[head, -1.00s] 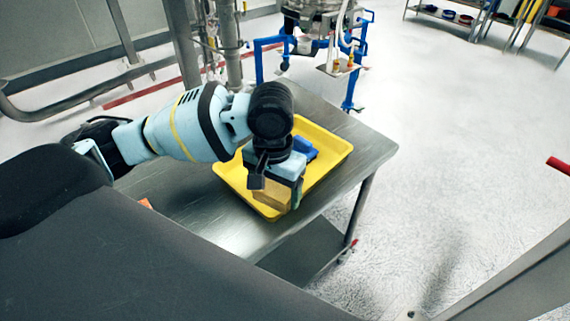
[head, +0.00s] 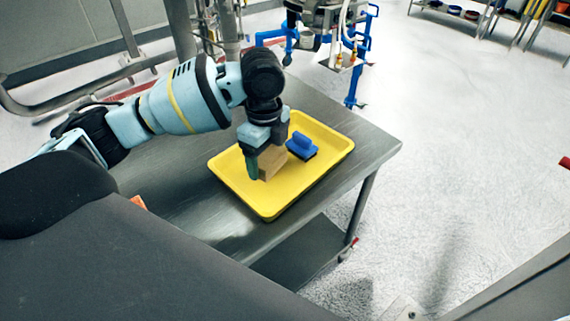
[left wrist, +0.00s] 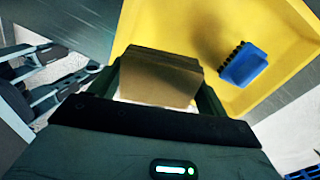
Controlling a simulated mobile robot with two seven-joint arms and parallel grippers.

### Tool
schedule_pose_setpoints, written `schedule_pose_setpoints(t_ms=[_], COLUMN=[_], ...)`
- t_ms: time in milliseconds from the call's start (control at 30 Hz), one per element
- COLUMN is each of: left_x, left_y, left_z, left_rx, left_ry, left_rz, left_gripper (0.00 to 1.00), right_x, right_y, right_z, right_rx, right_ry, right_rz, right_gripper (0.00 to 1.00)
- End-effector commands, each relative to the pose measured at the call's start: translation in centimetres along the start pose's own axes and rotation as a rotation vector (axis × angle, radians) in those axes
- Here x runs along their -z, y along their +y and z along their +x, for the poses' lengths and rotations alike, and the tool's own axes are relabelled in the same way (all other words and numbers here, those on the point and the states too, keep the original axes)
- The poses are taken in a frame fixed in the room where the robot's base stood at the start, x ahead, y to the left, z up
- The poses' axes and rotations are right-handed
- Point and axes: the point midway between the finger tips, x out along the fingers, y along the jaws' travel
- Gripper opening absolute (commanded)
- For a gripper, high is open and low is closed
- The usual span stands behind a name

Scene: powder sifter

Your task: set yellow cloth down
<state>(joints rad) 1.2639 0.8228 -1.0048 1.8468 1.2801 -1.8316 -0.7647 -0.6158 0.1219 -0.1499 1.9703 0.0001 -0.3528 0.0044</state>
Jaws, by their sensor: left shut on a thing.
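The yellow cloth (head: 272,161) looks tan-brown and block-like, perhaps folded. It is between the fingers of my left gripper (head: 262,167), which is shut on it over the left part of the yellow tray (head: 292,184). I cannot tell whether the cloth touches the tray floor. In the left wrist view, the cloth (left wrist: 160,78) sits between both fingers with the tray (left wrist: 170,22) behind it. My right gripper is not in view.
A blue brush (head: 302,147) lies in the tray, right of the cloth. The tray stands on a steel table (head: 225,215). A small orange thing (head: 138,202) shows at the table's left. Blue-framed equipment (head: 352,88) stands behind. The tray's front part is clear.

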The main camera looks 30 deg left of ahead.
Motion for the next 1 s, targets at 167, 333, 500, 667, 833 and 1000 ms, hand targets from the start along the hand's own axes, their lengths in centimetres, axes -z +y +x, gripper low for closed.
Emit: schedule_pose_setpoints(t_ms=[167,333,500,667,833,1000], left_x=[-1.1,-2.2,-3.0,-3.5,-3.7,-3.7], left_y=[-1.1,-2.0,-2.8,-3.1,-3.2,-3.2], left_z=[0.1,-0.1,-0.3,-0.4,-0.5,0.1], left_rx=[-0.002,0.000,0.004,0.005,0.006,0.005], left_ry=[0.002,0.004,0.006,0.007,0.006,0.007], left_rz=[0.296,0.580,0.815,0.946,0.994,0.994], left_gripper=[0.56,0.56,0.56,0.56,0.56,0.56], right_x=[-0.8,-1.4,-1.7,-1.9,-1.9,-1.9], right_y=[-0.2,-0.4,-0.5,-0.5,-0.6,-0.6], right_z=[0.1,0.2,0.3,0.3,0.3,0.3], right_rx=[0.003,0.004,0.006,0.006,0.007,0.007], right_ry=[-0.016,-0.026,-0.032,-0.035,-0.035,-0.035], right_rz=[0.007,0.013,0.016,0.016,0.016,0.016], right_gripper=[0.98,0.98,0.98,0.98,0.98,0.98])
